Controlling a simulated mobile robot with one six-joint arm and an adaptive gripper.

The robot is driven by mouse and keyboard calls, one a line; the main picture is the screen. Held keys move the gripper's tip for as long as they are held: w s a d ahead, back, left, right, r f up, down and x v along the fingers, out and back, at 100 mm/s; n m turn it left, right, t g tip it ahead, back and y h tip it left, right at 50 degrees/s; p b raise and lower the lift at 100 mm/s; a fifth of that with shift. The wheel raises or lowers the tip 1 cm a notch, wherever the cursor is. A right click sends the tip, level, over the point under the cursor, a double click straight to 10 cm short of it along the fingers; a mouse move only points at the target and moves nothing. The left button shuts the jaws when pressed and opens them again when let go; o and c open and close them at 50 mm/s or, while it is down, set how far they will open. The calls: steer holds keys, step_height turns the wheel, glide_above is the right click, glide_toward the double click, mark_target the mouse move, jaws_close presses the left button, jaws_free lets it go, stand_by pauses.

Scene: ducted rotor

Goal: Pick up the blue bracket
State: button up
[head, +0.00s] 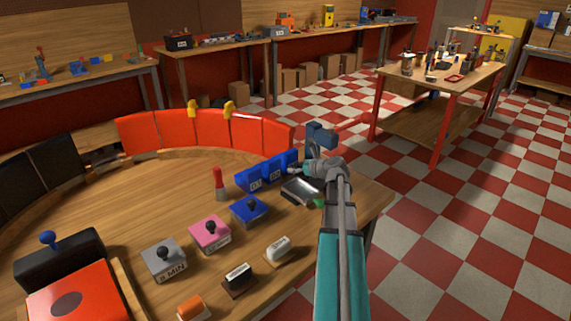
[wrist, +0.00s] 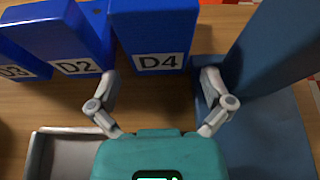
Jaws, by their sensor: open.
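A steel-blue piece that looks like the bracket (head: 320,134) rises just beyond my gripper in the head view. In the wrist view a steel-blue upright (wrist: 282,45) and a flat plate (wrist: 270,140) of the same colour fill the right side; the right finger is close to them. My gripper (wrist: 160,85) is open, its fingers apart and holding nothing. It also shows in the head view (head: 308,167), over the right end of the wooden table. The bracket's lower part is hidden by my gripper in the head view.
Bright blue labelled boxes stand in a row beside my gripper; the D4 box (wrist: 155,35) is ahead between the fingers. A grey metal tray (wrist: 55,160) lies at lower left. A red-tipped stick (head: 219,184) and a blue button box (head: 248,211) stand left on the table.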

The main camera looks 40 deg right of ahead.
mark_target(293, 160)
steer(key=shift+w, duration=0.1)
steer(key=shift+b+x, duration=0.85)
steer(key=shift+x, duration=1.7)
steer(key=shift+a+r, duration=0.1)
steer(key=shift+r, duration=0.1)
steer(key=shift+c, duration=0.3)
steer(key=c, duration=0.9)
steer(key=shift+r, duration=0.15)
steer(key=shift+r+p, duration=0.95)
steer(key=shift+p, duration=0.2)
steer(key=s+a+r+p, duration=0.1)
steer(key=s+r+p, duration=0.9)
steer(key=s, duration=0.4)
steer(key=shift+r+p, duration=0.4)
steer(key=shift+r, duration=0.05)
